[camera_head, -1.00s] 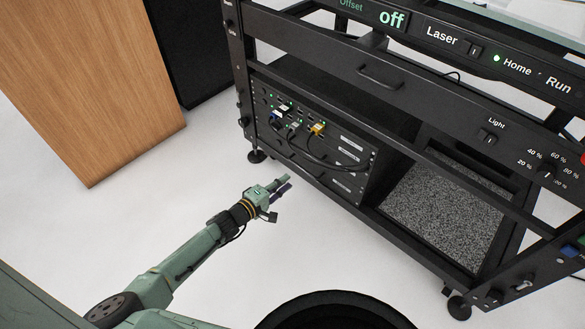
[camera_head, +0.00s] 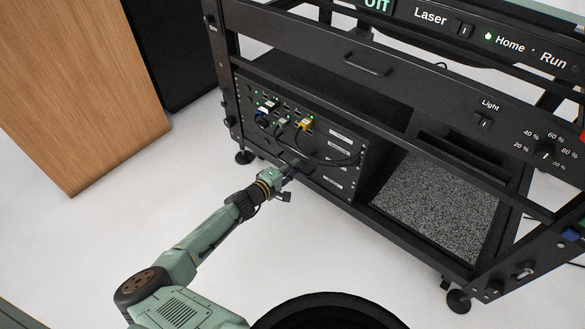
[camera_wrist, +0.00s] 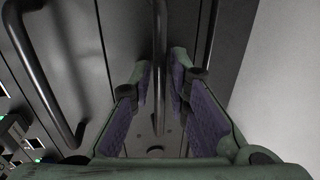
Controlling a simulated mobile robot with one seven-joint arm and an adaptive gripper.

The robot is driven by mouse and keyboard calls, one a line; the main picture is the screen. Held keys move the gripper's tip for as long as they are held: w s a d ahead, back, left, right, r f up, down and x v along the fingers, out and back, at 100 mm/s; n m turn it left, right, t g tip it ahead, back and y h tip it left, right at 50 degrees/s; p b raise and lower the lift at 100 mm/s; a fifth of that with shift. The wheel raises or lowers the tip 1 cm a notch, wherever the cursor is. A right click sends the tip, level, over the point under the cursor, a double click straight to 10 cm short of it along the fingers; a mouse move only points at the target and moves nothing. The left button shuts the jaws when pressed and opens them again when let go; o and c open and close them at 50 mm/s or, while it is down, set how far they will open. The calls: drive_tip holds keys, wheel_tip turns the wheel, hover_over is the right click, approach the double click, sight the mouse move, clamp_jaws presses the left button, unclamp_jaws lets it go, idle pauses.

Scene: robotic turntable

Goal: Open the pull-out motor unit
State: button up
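The motor unit (camera_head: 338,158) is a black panel with cables, green lights and white labels, low in the left bay of the black rack. It looks pushed in. My gripper (camera_head: 288,170) is at the lower front of this panel. In the wrist view a dark bar handle (camera_wrist: 159,50) runs between the two purple-padded fingers of my gripper (camera_wrist: 160,82). The fingers stand apart on either side of it, with gaps visible. Whether either fingertip touches the bar is hard to tell.
A second dark bar handle (camera_wrist: 48,80) is left of my gripper in the wrist view. A drawer handle (camera_head: 368,65) sits higher on the rack. A grey speckled bay (camera_head: 435,205) is at right, a wooden cabinet (camera_head: 80,90) at left.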

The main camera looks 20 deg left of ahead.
drive_tip(key=shift+c, duration=0.5)
clamp_jaws()
